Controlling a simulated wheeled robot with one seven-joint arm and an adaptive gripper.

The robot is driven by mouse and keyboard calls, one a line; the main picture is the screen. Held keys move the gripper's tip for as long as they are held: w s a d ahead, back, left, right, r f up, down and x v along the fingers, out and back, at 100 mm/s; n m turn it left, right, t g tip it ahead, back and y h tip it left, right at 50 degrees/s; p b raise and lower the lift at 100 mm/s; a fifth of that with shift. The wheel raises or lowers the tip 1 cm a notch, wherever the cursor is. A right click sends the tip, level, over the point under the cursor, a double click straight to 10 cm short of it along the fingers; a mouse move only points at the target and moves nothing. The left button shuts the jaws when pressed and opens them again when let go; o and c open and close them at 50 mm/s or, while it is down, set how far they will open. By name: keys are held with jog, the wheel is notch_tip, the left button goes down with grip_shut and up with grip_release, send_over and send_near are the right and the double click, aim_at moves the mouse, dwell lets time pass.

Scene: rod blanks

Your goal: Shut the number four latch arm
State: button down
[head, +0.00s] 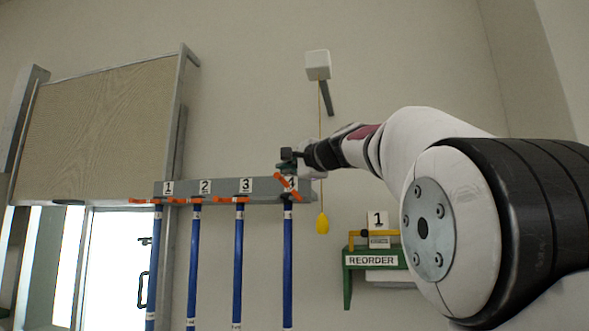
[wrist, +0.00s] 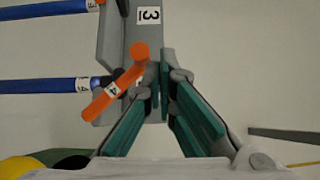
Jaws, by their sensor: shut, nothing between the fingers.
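The number four latch arm (head: 287,184) is orange and slants diagonally across the 4 plate on the grey rack (head: 265,190). It also shows in the wrist view (wrist: 112,97), slanting over the top of the number four blue rod (wrist: 40,86), with a round orange end. My gripper (head: 287,166) is at the rack just above the number four latch arm. In the wrist view its green-padded fingers (wrist: 162,75) are shut and empty, close beside the round orange end. I cannot tell whether they touch it.
Latch arms one (head: 145,201), two (head: 191,200) and three (head: 234,200) lie level. Blue rods (head: 238,260) hang below the rack. A cord with a yellow pull (head: 322,224) hangs just right of the rack. A green REORDER shelf (head: 348,285) is at lower right.

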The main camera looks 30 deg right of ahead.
jog(key=shift+w+a+f, duration=0.4)
jog(key=shift+w+a, duration=0.25)
jog(key=shift+w+a+f, duration=0.1)
dwell(1.2)
jog(key=s+a+r+p, duration=0.1)
jog(key=s+r+p, duration=0.3)
jog(key=s, duration=0.4)
jog(key=shift+s+a+r, duration=0.2)
jog(key=shift+s+r, duration=0.1)
jog(key=shift+r, duration=0.2)
